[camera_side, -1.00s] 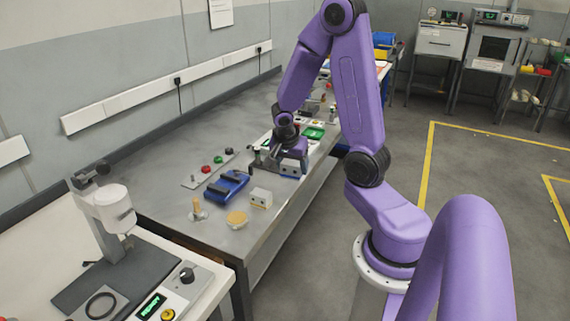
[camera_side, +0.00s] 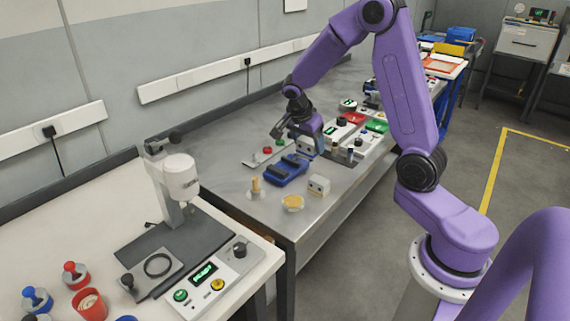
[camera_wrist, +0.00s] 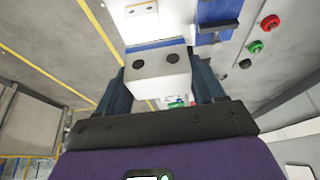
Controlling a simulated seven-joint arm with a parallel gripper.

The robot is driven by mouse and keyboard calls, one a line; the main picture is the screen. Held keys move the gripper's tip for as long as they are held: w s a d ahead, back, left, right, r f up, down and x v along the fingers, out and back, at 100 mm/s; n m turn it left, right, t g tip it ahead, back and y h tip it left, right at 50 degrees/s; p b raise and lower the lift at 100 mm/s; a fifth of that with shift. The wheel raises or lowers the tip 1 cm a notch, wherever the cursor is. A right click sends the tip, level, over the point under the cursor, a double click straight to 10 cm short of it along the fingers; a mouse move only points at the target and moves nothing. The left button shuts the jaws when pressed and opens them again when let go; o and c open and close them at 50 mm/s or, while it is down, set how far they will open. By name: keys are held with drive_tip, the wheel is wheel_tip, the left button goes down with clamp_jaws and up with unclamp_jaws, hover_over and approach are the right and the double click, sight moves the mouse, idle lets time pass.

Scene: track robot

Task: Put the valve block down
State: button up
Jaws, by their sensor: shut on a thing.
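The valve block (camera_wrist: 160,75) is a pale grey block with two dark round holes and a blue stripe along its far edge. In the wrist view it sits between the two dark fingers of my gripper (camera_wrist: 163,70), which is shut on it. In the side view my gripper (camera_side: 308,128) holds the block (camera_side: 304,146) over the grey bench (camera_side: 232,176), just behind and right of a blue fixture (camera_side: 285,171) with dark bars. I cannot tell whether the block's underside touches anything.
A second pale block (camera_side: 318,185), a round tan disc (camera_side: 292,203) and a small tan-topped post (camera_side: 255,188) stand near the bench front. A button strip (camera_side: 266,151) lies behind the fixture. A press (camera_side: 181,178) is left.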

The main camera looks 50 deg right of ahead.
drive_tip(key=w+d+f, duration=0.1)
drive_tip(key=w+f, duration=0.1)
drive_tip(key=w, duration=0.1)
drive_tip(key=w+d+f, duration=0.1)
drive_tip(key=w+f, duration=0.2)
drive_tip(key=w, duration=0.1)
drive_tip(key=w+d+f, duration=0.2)
drive_tip(key=w+f, duration=0.1)
drive_tip(key=w, duration=0.1)
drive_tip(key=shift+w+f, duration=0.1)
drive_tip(key=shift+f, duration=0.05)
drive_tip(key=shift+w+d+f, duration=0.15)
drive_tip(key=shift+w+f, duration=0.3)
drive_tip(key=shift+f, duration=1.65)
drive_tip(key=shift+f, duration=0.15)
drive_tip(key=o, duration=1.4)
drive_tip(key=v, duration=1.2)
